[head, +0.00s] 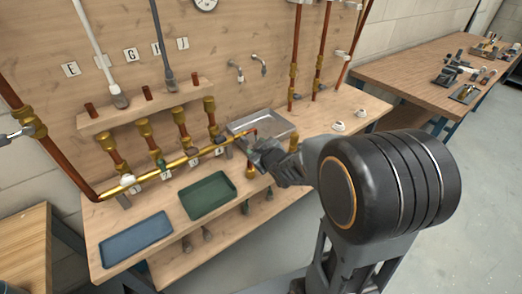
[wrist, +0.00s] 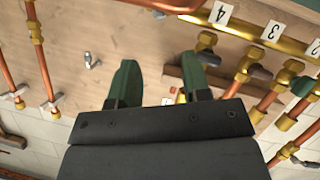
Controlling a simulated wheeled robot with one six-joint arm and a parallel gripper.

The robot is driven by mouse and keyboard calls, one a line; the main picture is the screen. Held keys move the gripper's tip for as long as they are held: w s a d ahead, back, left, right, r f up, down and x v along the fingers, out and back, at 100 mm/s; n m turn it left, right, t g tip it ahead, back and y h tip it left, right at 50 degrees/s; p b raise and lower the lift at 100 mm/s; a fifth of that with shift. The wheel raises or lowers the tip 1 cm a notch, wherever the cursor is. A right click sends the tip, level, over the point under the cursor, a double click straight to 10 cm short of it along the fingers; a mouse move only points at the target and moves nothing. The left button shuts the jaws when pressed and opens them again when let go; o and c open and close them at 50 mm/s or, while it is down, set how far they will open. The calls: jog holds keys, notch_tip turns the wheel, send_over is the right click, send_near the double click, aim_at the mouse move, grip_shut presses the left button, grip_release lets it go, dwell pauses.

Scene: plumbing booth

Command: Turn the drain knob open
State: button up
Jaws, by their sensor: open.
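My gripper (head: 265,158) is near the right end of the horizontal brass manifold (head: 175,165) in the head view. In the wrist view its two green fingers (wrist: 160,80) stand well apart with nothing between them but the wooden board behind. The manifold also crosses the top right of the wrist view (wrist: 265,33), with number tags such as the 4 (wrist: 220,13). Its copper end piece runs along the top edge. I cannot make out for sure which part is the drain knob; my gripper hides the area by the manifold's end in the head view.
A metal tray (head: 262,124) lies behind my gripper. A green tray (head: 208,195) and a blue tray (head: 136,239) lie at the bench front. Upright copper pipes (head: 296,50) stand on the right. Brass branch valves (head: 181,122) rise along the manifold.

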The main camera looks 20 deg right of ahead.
jog(key=shift+v, duration=1.15)
